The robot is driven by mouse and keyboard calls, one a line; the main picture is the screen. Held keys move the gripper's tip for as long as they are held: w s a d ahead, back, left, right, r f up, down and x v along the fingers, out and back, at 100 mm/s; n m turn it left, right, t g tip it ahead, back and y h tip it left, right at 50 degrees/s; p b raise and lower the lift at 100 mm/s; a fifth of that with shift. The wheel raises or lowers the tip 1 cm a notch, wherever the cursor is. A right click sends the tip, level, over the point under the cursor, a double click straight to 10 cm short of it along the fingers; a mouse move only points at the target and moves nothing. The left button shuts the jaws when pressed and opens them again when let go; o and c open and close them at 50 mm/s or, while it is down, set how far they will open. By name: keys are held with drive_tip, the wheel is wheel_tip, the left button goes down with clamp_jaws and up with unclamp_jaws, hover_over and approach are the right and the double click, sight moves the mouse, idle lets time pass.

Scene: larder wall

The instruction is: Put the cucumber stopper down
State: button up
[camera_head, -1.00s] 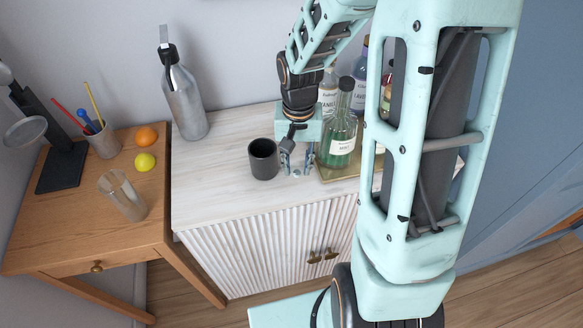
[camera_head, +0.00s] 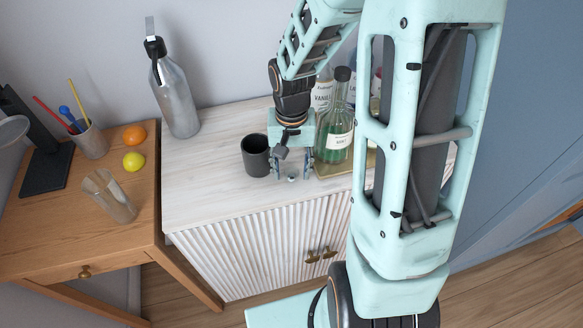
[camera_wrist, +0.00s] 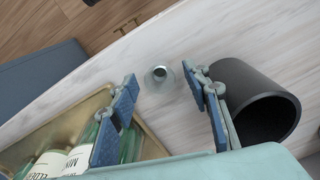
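The stopper (camera_head: 291,179) is a small, pale, clear piece with a darker round centre. It rests on the white wood cabinet top (camera_head: 215,200), near its front edge, and also shows in the wrist view (camera_wrist: 158,75). My gripper (camera_head: 292,168) points down over it. In the wrist view its two blue-grey fingers (camera_wrist: 160,82) are spread, one on each side of the stopper, with a visible gap to each. The gripper is open and holds nothing. I cannot tell the exact height of the fingertips above the top.
A black cup (camera_head: 255,156) stands close beside the left finger. A brass tray (camera_wrist: 60,130) with several bottles, including a green one (camera_head: 335,125), lies close on the other side. A grey metal bottle (camera_head: 178,100) stands further back left. The cabinet top's left front is clear.

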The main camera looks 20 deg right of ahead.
sight(292, 172)
wheel_tip(292, 172, up, 12)
drive_tip(key=shift+r+p, duration=0.2)
drive_tip(key=shift+p, duration=0.25)
idle(0.5)
